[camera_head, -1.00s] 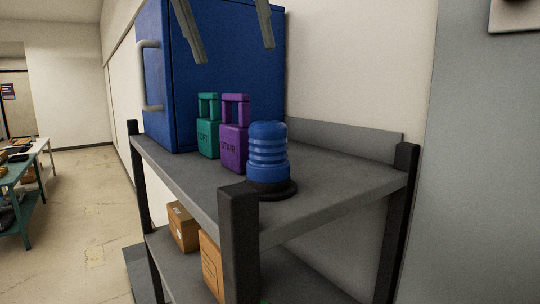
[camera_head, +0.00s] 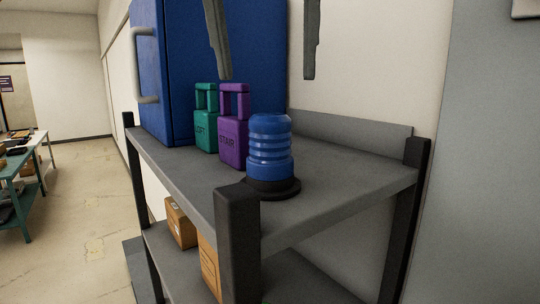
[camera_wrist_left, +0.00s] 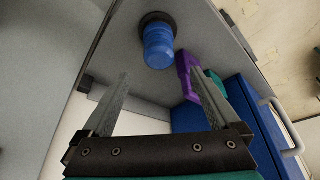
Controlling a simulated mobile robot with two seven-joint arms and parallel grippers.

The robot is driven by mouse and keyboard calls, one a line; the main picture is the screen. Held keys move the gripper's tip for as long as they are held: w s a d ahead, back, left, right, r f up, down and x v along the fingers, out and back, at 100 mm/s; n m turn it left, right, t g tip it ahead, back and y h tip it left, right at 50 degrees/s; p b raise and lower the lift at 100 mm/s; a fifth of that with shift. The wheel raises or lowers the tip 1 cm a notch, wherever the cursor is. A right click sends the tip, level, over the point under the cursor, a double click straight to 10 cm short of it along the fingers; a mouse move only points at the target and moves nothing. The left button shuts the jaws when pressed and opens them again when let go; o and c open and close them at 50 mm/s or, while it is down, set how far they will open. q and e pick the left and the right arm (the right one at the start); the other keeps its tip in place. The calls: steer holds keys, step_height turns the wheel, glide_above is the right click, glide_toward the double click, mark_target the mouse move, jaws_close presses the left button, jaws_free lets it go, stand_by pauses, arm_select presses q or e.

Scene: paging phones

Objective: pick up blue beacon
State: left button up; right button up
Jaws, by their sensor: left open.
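The blue beacon (camera_head: 269,150) stands upright on its black round base near the front corner of the grey shelf top (camera_head: 335,175). My left gripper (camera_head: 267,77) is open and empty, with its two fingers pointing down above and behind the beacon in the head view. In the left wrist view the beacon (camera_wrist_left: 159,48) shows beyond the open fingers (camera_wrist_left: 170,74), apart from them. My right gripper is in neither view.
A purple block labelled STAIR (camera_head: 233,140) and a teal block labelled LOFT (camera_head: 205,130) stand just left of the beacon. A blue cabinet (camera_head: 175,75) is behind them. A black post (camera_head: 238,240) rises at the front corner. The shelf right of the beacon is clear.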

mark_target(270, 114)
arm_select(q)
steer(key=shift+x, duration=3.75)
jaws_close()
